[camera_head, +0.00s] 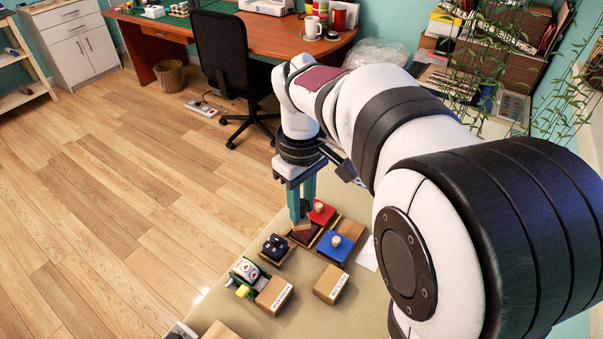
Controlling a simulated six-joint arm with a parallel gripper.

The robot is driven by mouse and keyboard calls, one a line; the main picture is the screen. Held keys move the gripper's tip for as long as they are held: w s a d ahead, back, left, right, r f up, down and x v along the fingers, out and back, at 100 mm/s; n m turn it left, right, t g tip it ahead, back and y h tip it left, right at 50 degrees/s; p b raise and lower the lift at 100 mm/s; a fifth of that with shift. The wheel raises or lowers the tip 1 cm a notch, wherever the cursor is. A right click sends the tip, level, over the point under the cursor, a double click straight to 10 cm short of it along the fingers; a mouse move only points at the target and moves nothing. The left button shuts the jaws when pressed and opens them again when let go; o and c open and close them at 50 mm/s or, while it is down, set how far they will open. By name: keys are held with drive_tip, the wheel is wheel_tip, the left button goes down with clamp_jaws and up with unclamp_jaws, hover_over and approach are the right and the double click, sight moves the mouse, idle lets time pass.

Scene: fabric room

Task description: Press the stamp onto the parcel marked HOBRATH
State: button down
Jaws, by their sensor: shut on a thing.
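My gripper (303,216) points straight down over the table and is shut on a small wooden piece (302,225), probably the stamp, mostly hidden by the fingers. It is just above or touching a dark red pad (303,236) in a wooden tray; I cannot tell which. Two cardboard parcels with white labels stand nearer the camera, a left parcel (273,291) and a right parcel (331,284). Their lettering is too small to read surely, so I cannot tell which is HOBRATH. A third cardboard box (221,331) is cut off at the bottom edge.
A tray of black pieces (275,248) and a green-and-white item (244,270) stand left. My arm covers the right side.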

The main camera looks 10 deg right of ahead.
drive_tip(key=s+a+f+n, duration=0.1)
drive_tip(key=a+f+n, duration=0.1)
drive_tip(key=f+n, duration=0.3)
drive_tip(key=s+a+f+n, duration=0.1)
drive_tip(key=a+f+n, duration=0.2)
drive_tip(key=n, duration=1)
drive_tip(key=s+a+f+n, duration=0.1)
drive_tip(key=a+f+n, duration=0.1)
drive_tip(key=f+n, duration=0.4)
drive_tip(key=shift+a+f+n, duration=0.15)
drive_tip(key=shift+a+n, duration=0.05)
drive_tip(key=shift+n, duration=0.5)
drive_tip(key=shift+a+f+n, duration=0.15)
drive_tip(key=shift+n, duration=0.55)
drive_tip(key=shift+s+f, duration=0.1)
drive_tip(key=shift+f, duration=1.85)
drive_tip(key=shift+f, duration=0.7)
wheel_tip(320, 180, up, 7)
